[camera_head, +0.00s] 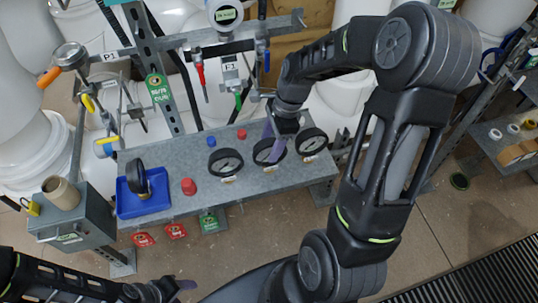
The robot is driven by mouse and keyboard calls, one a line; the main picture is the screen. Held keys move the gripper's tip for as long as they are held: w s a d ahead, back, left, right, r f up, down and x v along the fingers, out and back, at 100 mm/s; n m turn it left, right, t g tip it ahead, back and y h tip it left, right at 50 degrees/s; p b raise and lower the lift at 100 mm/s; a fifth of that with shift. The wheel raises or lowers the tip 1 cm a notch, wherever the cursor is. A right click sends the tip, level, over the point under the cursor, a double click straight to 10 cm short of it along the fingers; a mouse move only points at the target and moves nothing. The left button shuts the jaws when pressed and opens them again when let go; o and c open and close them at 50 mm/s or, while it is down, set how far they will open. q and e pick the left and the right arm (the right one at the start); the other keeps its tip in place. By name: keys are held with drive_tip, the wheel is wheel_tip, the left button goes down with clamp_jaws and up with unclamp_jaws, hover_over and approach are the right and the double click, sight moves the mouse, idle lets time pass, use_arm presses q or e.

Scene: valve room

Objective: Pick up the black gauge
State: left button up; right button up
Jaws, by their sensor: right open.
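A grey box (72,220) with a beige cup (61,194) stands left. Red and green tags hang from the front edge.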

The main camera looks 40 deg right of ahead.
sight(266, 155)
drive_tip(key=p+x, duration=0.1)
drive_tip(key=x, duration=0.4)
drive_tip(key=shift+w+d+f, duration=0.1)
drive_tip(key=shift+d+f, duration=0.05)
idle(0.5)
clamp_jaws()
idle(0.5)
